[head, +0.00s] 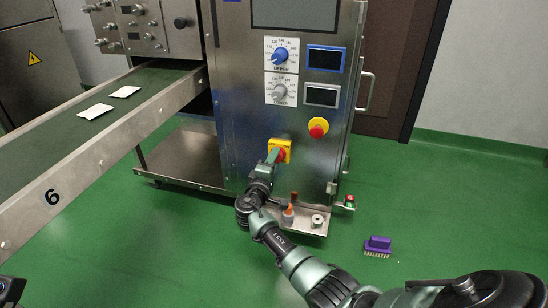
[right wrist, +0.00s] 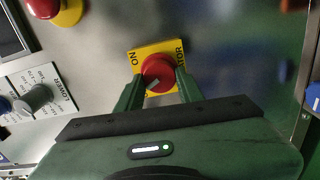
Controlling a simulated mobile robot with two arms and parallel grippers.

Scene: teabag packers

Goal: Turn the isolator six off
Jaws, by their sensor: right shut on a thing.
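The isolator is a red rotary knob (right wrist: 157,72) on a yellow plate (head: 285,146), low on the front of the steel cabinet. The yellow plate also shows in the right wrist view (right wrist: 143,52), with "ON" and part of a second word legible on it. My right gripper (head: 272,157) is at the knob, its two green fingers (right wrist: 158,88) on either side of it. It is shut on the knob and hides part of it in the head view.
Above the isolator are a blue dial (head: 280,55), a grey dial (head: 279,93) and a red stop button on yellow (head: 318,127). A small shelf (head: 300,222) below holds small items. A purple brush (head: 378,245) lies on the green floor. Teabags (head: 95,111) lie on the belt.

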